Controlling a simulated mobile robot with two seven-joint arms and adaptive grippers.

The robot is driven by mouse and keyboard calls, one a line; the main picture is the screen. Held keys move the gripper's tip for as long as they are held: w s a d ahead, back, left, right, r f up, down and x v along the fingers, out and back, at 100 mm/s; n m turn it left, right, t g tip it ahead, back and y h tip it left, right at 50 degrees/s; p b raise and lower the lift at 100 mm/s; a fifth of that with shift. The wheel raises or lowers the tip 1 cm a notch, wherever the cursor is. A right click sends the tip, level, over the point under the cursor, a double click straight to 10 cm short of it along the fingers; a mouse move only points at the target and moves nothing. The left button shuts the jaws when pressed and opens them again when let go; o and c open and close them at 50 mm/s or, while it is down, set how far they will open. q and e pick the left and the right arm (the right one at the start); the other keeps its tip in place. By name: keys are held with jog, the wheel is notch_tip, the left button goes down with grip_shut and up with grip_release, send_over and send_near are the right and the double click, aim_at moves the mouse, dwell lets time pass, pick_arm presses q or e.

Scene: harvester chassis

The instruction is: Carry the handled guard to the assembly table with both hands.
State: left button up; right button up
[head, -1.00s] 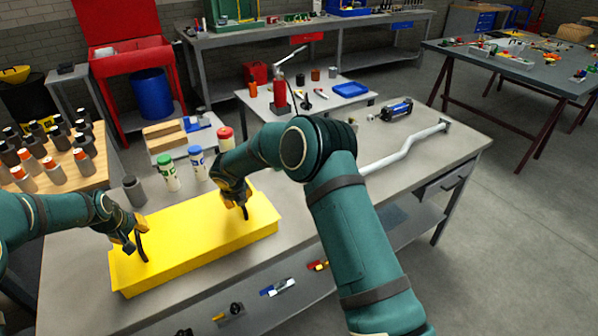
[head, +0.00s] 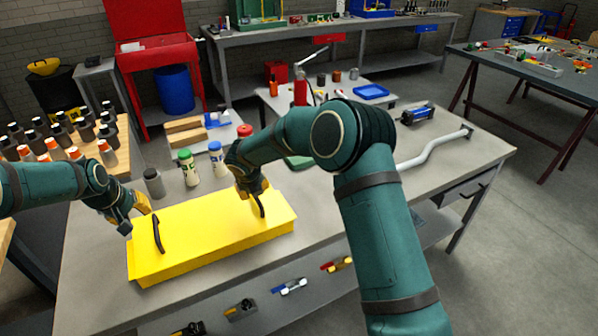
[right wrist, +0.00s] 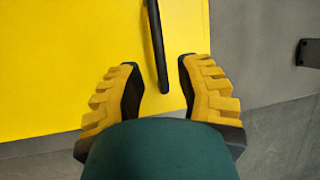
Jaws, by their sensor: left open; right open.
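The handled guard is a long yellow box-shaped cover (head: 205,232) with two black handles, lying on the grey workbench (head: 100,290). My left gripper (head: 137,212) is open, just above and left of the left handle (head: 158,235), apart from it. My right gripper (head: 253,190) is open over the right handle (head: 262,207). In the right wrist view, my right gripper's open fingers (right wrist: 160,85) lie either side of the end of this black handle (right wrist: 157,45). The yellow guard (right wrist: 80,60) fills much of that view. Neither gripper holds the guard.
Green-capped (head: 188,168) and blue-capped (head: 217,158) bottles and a grey cylinder (head: 153,183) stand behind the guard. A bent pipe (head: 432,150) lies at the bench's right. Another table with parts (head: 490,60) stands at the far right, with open floor before it.

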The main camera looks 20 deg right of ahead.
jog(key=v, duration=0.7)
dwell(0.4)
